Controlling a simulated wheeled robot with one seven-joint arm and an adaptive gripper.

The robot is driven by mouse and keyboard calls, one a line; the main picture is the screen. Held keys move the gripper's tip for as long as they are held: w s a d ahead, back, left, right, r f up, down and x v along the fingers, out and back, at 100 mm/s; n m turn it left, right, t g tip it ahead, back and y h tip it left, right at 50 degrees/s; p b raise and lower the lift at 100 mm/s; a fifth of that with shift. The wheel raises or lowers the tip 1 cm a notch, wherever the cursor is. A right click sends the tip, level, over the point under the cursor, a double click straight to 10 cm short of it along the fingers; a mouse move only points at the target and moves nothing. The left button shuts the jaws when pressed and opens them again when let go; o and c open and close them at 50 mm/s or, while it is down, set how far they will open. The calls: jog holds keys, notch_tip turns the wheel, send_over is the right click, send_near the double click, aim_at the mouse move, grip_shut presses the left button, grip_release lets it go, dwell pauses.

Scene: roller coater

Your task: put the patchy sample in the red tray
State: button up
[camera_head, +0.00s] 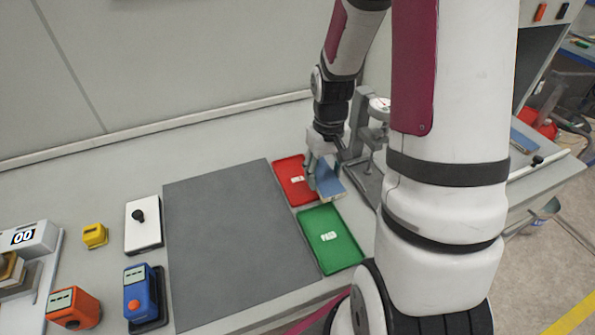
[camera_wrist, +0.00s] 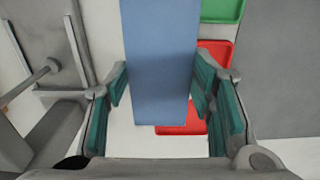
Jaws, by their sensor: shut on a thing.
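A flat blue panel (camera_head: 327,181) is held in my gripper (camera_head: 317,160), over the bench at the right edge of the red tray (camera_head: 288,183). In the wrist view the blue panel (camera_wrist: 160,60) stands between the two green-padded fingers of my gripper (camera_wrist: 163,95), and the red tray (camera_wrist: 180,129) lies below, partly hidden by the panel and the right finger. The face in view looks plain blue; I cannot make out patches. A white label lies in the red tray.
A green tray (camera_head: 330,238) with a white label sits just in front of the red tray. A grey mat (camera_head: 232,240) lies to the left. A grey metal stand with a dial (camera_head: 379,104) rises close behind and right of my gripper.

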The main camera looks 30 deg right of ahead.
send_over(298, 179)
jog(key=shift+s+f, duration=0.1)
jog(key=shift+f, duration=0.25)
jog(key=shift+f+p, duration=0.3)
jog(key=shift+f, duration=1.45)
jog(key=shift+f, duration=0.2)
jog(key=o, duration=1.2)
jog(key=shift+c, duration=0.2)
jog(key=shift+r, duration=0.15)
